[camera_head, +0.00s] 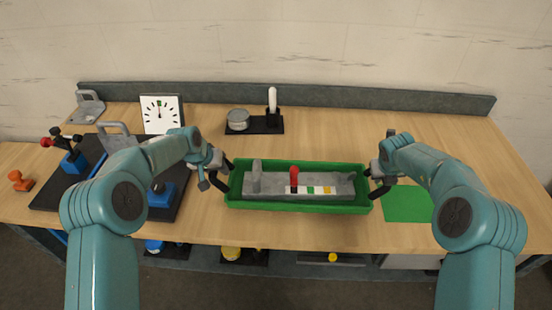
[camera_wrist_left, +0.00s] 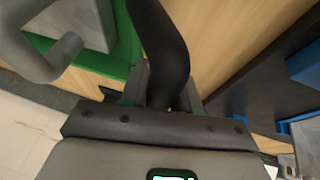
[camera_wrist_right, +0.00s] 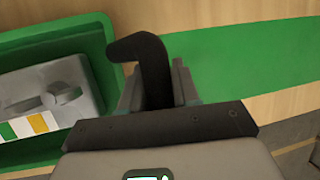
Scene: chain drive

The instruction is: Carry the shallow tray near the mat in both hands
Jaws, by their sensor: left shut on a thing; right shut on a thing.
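The shallow green tray (camera_head: 300,206) is between my two grippers, left of the flat green mat (camera_head: 408,204). A grey fixture (camera_head: 275,184) with a red lever and coloured marks lies in it. My left gripper (camera_head: 224,172) is shut on the tray's left black handle, which shows in the left wrist view (camera_wrist_left: 165,50). My right gripper (camera_head: 374,180) is shut on the right black handle, which shows in the right wrist view (camera_wrist_right: 152,70). The tray looks about level. I cannot tell whether its bottom touches the table.
A dark board (camera_head: 52,197) with blue fixtures is at left. A white dial (camera_head: 161,114) stands behind it. A black base with a round tin (camera_head: 238,120) and a white-topped lever (camera_head: 273,102) is at the back. The table's back right is clear.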

